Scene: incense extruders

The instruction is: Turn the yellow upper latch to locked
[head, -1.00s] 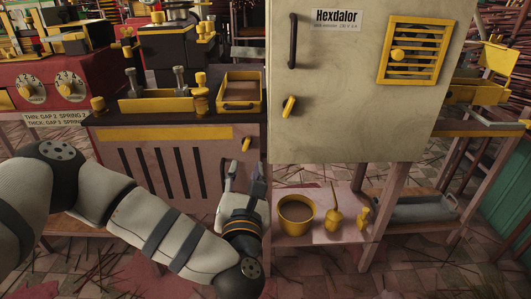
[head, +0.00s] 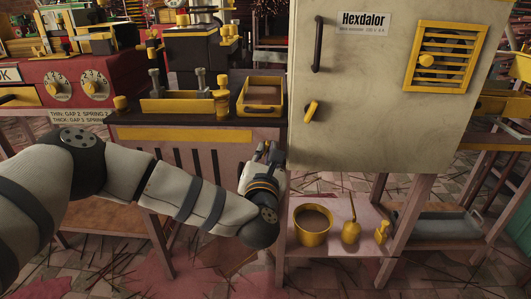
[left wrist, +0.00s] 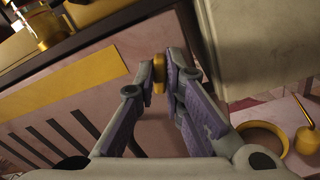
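A yellow latch (head: 311,111) sits tilted on the cream Hexdalor cabinet (head: 380,130), below its dark handle. A second yellow latch (left wrist: 159,73) is on the pink front of the lower cabinet, seen in the left wrist view; the gripper hides it in the head view. My left gripper (head: 268,152) is at that lower-cabinet latch, left of the cream cabinet's lower edge. In the left wrist view its fingertips (left wrist: 163,73) close on both sides of the latch and appear to touch it. My right gripper is not in view.
A yellow tray (head: 262,110) and jars stand on the dark counter above my gripper. A yellow bucket (head: 312,238) and small yellow tools stand on the low shelf to the right. The cream cabinet's edge is close on the gripper's right.

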